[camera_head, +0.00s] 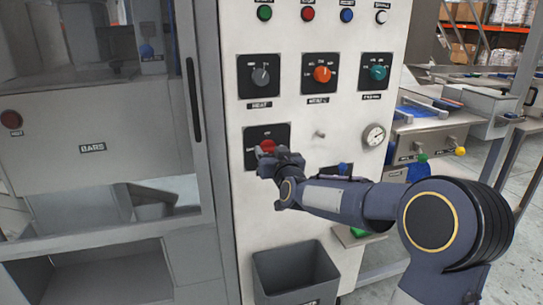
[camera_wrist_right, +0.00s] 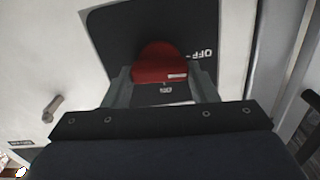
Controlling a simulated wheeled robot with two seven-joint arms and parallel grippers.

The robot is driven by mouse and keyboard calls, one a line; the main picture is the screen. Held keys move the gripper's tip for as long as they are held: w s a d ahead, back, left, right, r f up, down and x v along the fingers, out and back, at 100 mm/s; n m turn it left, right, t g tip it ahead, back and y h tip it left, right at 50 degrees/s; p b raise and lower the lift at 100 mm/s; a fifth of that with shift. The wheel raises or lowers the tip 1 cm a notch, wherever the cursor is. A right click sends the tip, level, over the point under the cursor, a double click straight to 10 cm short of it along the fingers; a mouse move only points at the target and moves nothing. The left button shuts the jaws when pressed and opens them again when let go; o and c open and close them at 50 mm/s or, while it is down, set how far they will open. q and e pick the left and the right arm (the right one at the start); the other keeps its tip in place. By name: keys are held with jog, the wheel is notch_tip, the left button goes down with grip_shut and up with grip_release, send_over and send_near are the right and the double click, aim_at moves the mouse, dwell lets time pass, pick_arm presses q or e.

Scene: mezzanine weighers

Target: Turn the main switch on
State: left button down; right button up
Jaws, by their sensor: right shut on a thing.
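The main switch is a red rotary knob (camera_head: 268,146) on a black plate (camera_head: 252,133) low on the white panel, in the head view. In the right wrist view the red knob (camera_wrist_right: 160,62) sits between the two fingers, with a pale mark on its face. The plate carries the word OFF at the right of that view, and another label below the knob. My right gripper (camera_head: 270,158) is at the knob and shut on it; it also shows in the right wrist view (camera_wrist_right: 160,85). My left gripper is not in view.
Three more rotary knobs, grey (camera_head: 261,76), orange (camera_head: 322,74) and teal (camera_head: 377,72), sit above the switch. A round gauge (camera_head: 374,135) is to its right. A grey bin (camera_head: 296,275) stands below. A cabinet marked BARS (camera_head: 92,148) is at the left.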

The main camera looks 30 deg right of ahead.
jog(key=m+b, duration=0.3)
jog(key=m, duration=0.2)
jog(key=m+b, duration=0.3)
jog(key=m, duration=0.3)
jog(key=m+b, duration=0.4)
jog(key=m, duration=0.1)
jog(key=shift+d+f+m, duration=0.2)
jog(key=shift+f+m, duration=0.05)
jog(key=shift+m, duration=0.35)
jog(key=o, duration=1)
jog(key=shift+s, duration=0.1)
